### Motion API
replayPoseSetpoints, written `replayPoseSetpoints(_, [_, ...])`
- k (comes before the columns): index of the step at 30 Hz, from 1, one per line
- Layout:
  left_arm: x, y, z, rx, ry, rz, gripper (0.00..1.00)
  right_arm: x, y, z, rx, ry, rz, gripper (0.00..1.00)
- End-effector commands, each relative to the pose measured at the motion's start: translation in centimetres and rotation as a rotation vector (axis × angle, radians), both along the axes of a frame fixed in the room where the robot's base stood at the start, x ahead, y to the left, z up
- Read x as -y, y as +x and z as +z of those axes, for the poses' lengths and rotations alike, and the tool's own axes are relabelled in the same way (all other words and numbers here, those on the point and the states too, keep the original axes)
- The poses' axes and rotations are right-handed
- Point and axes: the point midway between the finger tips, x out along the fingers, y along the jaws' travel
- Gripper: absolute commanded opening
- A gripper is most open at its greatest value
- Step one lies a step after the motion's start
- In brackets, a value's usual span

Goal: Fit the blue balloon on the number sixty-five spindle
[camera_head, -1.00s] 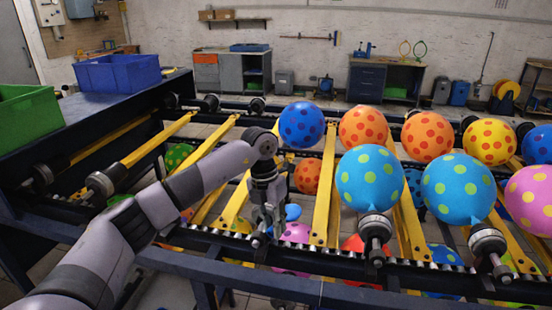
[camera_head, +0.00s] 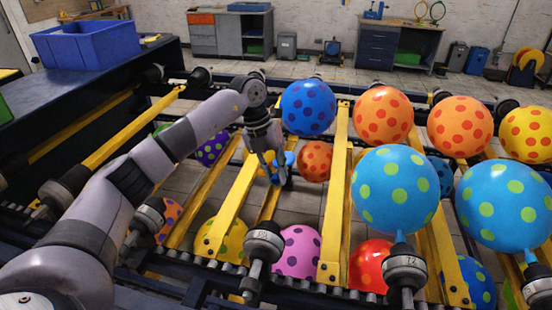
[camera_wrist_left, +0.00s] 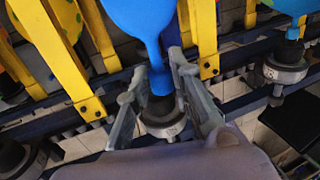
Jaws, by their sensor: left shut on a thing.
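My left gripper (camera_head: 272,176) is shut on the blue balloon (camera_head: 290,160), which is uninflated. In the left wrist view the fingers (camera_wrist_left: 165,100) pinch the balloon's neck (camera_wrist_left: 160,80), and its wider body (camera_wrist_left: 140,20) runs out of the top of the picture. In the head view a spindle (camera_head: 263,242) with a white numbered collar stands nearer to me than the gripper, apart from it; I cannot read its number surely. In the wrist view a spindle (camera_wrist_left: 165,122) shows behind the neck and between the fingers, its top partly hidden. My right gripper is out of view.
Inflated light blue balloons with green dots (camera_head: 395,190) sit on spindles to the right. A dark blue dotted balloon (camera_head: 307,107) is close to my left gripper. Yellow bars (camera_head: 335,190) cross the frame. A blue crate (camera_head: 88,45) stands on the left bench.

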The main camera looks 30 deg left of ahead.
Motion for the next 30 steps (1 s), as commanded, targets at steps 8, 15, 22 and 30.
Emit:
replayPoseSetpoints(8, [0.0,-0.1,-1.8,0.001,-0.001,-0.001,0.11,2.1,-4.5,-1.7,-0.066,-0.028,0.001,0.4])
replayPoseSetpoints(15, [0.1,-0.2,-4.3,0.001,-0.001,-0.001,0.11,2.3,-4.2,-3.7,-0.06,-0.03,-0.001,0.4])
replayPoseSetpoints(22, [0.1,-0.3,-6.6,0.0,0.0,-0.001,0.11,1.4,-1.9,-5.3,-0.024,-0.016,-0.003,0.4])
replayPoseSetpoints(30, [0.1,-0.5,-9.3,-0.001,0.0,-0.001,0.11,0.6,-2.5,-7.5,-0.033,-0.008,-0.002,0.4])
